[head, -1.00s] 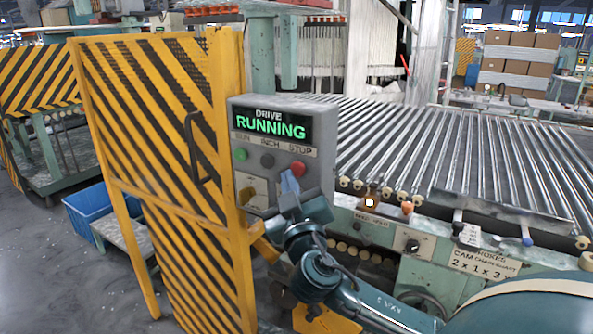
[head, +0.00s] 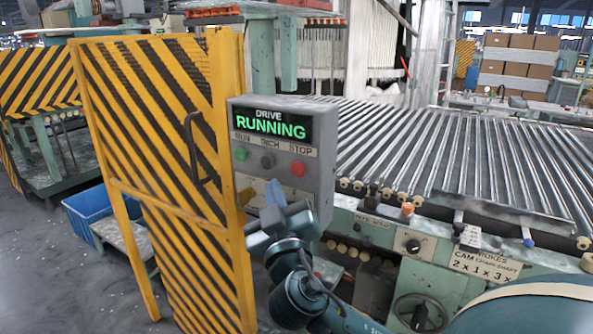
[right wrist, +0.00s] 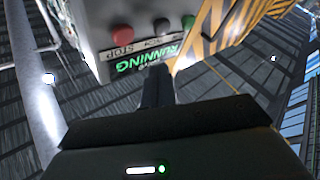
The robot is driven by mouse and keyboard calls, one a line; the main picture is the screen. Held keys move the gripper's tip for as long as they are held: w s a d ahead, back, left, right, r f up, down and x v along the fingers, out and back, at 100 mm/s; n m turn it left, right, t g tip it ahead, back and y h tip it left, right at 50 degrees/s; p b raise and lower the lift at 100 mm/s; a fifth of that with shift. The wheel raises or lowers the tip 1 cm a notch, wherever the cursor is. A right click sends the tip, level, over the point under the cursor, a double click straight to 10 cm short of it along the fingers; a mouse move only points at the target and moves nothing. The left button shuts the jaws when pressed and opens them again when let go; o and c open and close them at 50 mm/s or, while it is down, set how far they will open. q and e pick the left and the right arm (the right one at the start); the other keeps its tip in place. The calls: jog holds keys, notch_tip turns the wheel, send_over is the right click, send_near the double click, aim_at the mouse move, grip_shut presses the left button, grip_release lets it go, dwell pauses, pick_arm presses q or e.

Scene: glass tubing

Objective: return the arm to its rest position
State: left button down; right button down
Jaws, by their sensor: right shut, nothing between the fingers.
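My right gripper (head: 275,193) is shut and empty in the head view, just in front of the lower part of the grey control box (head: 325,165). Its shut fingers (right wrist: 158,88) point toward the box in the right wrist view. The box's display (head: 271,126) reads "DRIVE RUNNING" in green. Below it are a green button (head: 240,154), a dark button (head: 267,160) and a red STOP button (head: 298,168). The fingertips are below the button row in the head view. I cannot tell whether they touch the box. My left gripper is not in view.
A yellow-and-black striped guard door (head: 165,130) with a handle stands left of the box. A machine bed of metal rollers (head: 440,150) lies to the right, with knobs and a handwheel (head: 420,312) on its front. A blue crate (head: 88,212) is on the left.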

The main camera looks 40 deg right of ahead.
jog(key=shift+r, duration=0.1)
dwell(0.3)
jog(key=s+a+f+n+g+y+p, duration=0.1)
jog(key=a+f+n+g+y, duration=0.2)
jog(key=f, duration=0.6)
jog(key=s+a+f+n+g+y+p, duration=0.1)
jog(key=a+f+y, duration=0.25)
jog(key=f, duration=0.65)
jog(key=s+a+f+g+y, duration=0.2)
jog(key=s+a+f, duration=0.2)
jog(key=s+f, duration=0.3)
jog(key=s+a+f+m+g+y, duration=0.1)
jog(key=s+a+f+g+y, duration=0.2)
jog(key=s+f, duration=0.5)
jog(key=shift+s+a+f+m+y, duration=0.35)
jog(key=shift+a+f, duration=0.2)
jog(key=shift+f, duration=0.15)
